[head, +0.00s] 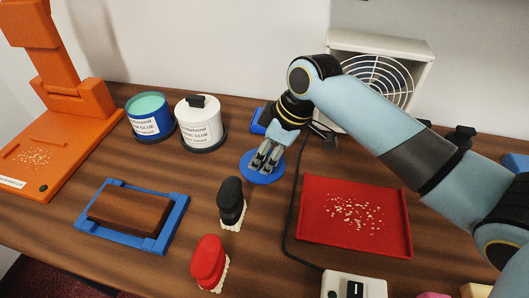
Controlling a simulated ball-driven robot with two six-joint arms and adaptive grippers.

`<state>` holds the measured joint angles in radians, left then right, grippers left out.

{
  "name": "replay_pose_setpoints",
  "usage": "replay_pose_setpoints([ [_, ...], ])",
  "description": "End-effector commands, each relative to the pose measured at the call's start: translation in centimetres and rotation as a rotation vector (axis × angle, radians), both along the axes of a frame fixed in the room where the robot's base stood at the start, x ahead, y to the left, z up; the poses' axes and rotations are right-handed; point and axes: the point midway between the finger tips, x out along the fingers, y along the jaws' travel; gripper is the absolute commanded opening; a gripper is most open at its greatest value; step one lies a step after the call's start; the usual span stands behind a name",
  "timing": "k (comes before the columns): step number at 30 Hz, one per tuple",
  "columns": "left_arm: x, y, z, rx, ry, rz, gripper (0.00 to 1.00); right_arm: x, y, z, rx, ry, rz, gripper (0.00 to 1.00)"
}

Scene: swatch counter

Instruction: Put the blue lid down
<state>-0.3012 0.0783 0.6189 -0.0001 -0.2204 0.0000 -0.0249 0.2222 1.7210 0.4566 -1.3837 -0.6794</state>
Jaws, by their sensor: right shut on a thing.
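The blue lid (262,174) is a flat round disc near the middle of the counter in the head view. My right gripper (264,160) reaches down over it from the upper right and is shut on it, with the fingers covering part of its top. The lid lies at or just above the wood; I cannot tell if it touches. A blue glue jar (151,127) stands at the back left, uncovered, with teal contents showing. My left gripper is not in view.
A white glue jar (200,130), lidded, stands behind left. A black-handled brush (231,197) and red-handled brush (208,259) stand in front. A red tray (320,190) is at right, past a dark cable. A blue frame (173,225) holds a wooden block. A fan unit (420,50) stands behind.

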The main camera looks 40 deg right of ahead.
Motion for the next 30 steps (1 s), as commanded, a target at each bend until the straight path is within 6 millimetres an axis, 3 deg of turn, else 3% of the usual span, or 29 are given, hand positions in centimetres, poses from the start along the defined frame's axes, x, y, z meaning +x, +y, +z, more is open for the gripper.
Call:
replay_pose_setpoints([
  [5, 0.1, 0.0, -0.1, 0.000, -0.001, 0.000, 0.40, 0.0, 0.0, -0.3, 0.000, 0.000, -0.001, 0.12],
  [6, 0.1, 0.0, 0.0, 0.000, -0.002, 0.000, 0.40, 0.0, 0.0, -0.3, 0.000, 0.000, 0.000, 0.43],
  [11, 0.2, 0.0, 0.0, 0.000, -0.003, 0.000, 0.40, 0.0, 0.0, -0.2, 0.000, 0.000, 0.000, 0.62],
  [22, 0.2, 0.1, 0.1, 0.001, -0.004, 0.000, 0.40, -0.2, -0.2, 0.6, -0.002, 0.000, 0.001, 0.62],
  [30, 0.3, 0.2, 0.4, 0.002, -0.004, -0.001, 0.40, -1.8, -1.6, 5.9, -0.005, -0.004, 0.002, 0.62],
])
